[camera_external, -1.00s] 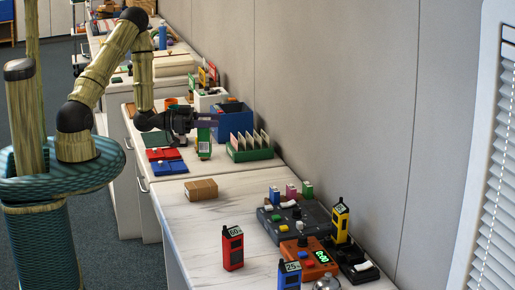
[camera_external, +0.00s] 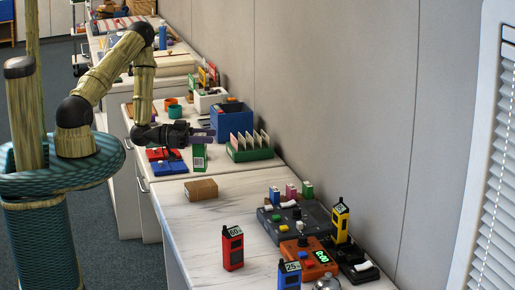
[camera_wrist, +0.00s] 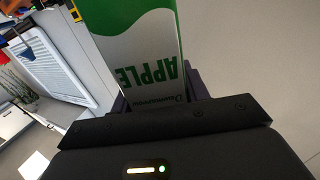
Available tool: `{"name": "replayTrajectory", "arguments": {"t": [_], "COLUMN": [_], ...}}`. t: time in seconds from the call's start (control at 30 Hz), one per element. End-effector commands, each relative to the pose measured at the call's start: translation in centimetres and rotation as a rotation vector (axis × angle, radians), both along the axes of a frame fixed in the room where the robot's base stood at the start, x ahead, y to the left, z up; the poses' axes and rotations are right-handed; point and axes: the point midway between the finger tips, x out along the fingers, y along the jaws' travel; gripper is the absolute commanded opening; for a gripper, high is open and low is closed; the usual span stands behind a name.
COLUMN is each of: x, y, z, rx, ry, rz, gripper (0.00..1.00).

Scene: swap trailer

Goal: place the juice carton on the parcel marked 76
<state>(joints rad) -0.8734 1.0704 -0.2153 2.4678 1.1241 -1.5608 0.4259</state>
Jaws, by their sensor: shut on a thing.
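My gripper (camera_external: 203,137) is shut on the juice carton (camera_external: 199,158), a green and white box. The carton hangs roughly upright from the fingers over the far worktop, beside the red and blue devices. I cannot tell whether its base touches anything. In the wrist view the carton (camera_wrist: 145,60) fills the space between the fingers, with "APPLE" reading upside down. A brown parcel (camera_external: 201,190) lies on the near worktop, apart from and nearer the camera than the carton. No number on it is readable, so I cannot tell whether it is marked 76.
A green rack (camera_external: 250,154) with upright cards and a blue bin (camera_external: 233,120) stand right of my gripper. The near worktop holds a red meter (camera_external: 232,247), a dark control box (camera_external: 295,222) and an orange device (camera_external: 309,258). The worktop around the parcel is clear.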

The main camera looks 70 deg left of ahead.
Motion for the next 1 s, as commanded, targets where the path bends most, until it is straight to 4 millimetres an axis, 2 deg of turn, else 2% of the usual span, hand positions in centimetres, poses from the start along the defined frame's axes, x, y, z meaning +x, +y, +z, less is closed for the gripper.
{"name": "replayTrajectory", "arguments": {"t": [0.4,0.73,1.0], "x": [0.0,0.0,0.0], "y": [0.0,0.0,0.0], "z": [-0.6,-4.2,-4.6], "rx": [0.000,0.000,0.001], "ry": [-0.002,-0.001,-0.003], "rz": [0.001,0.001,0.000], "gripper": [0.03,0.03,0.03]}}
